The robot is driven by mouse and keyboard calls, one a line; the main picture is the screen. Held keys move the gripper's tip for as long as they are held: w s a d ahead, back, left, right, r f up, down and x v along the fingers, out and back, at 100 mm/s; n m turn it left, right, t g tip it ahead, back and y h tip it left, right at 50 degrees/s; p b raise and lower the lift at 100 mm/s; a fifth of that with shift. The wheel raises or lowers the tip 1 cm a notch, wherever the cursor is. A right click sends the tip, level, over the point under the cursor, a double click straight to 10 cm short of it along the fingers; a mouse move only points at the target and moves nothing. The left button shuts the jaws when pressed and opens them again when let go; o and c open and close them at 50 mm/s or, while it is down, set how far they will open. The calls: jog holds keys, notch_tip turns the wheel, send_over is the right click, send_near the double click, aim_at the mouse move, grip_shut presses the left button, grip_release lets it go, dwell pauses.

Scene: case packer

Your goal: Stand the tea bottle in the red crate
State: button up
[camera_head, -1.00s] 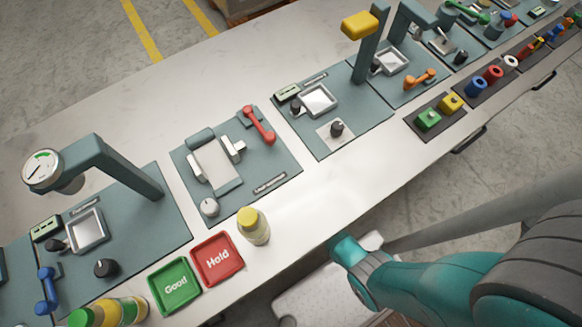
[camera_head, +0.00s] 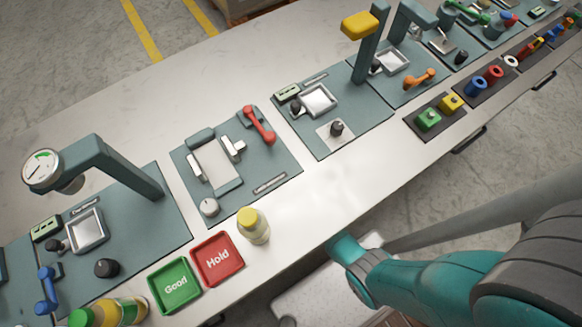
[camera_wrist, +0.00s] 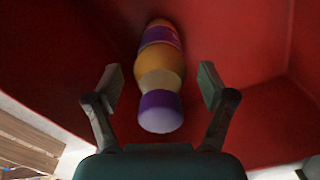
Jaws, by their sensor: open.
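A bottle with a purple cap, amber body and purple label (camera_wrist: 161,65), apparently the tea bottle, is inside the red crate (camera_wrist: 235,40) in the wrist view. Its cap is nearest the camera and its body narrows away, so it looks upright on the crate floor; a slight tilt cannot be ruled out. My gripper (camera_wrist: 160,82) is open, with one finger on each side of the bottle and visible gaps between. The head view shows neither the crate's inside nor my gripper.
Red crate walls stand close around my gripper. Wooden slats (camera_wrist: 25,145) show outside it at lower left. In the head view, a yellow-capped bottle (camera_head: 253,226) stands beside the red Hold tray (camera_head: 238,272) and green Good tray (camera_head: 176,303) on the long bench (camera_head: 330,205).

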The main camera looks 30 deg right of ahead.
notch_tip(320, 180, up, 13)
jog(key=shift+r, duration=0.1)
dwell(0.5)
dwell(0.5)
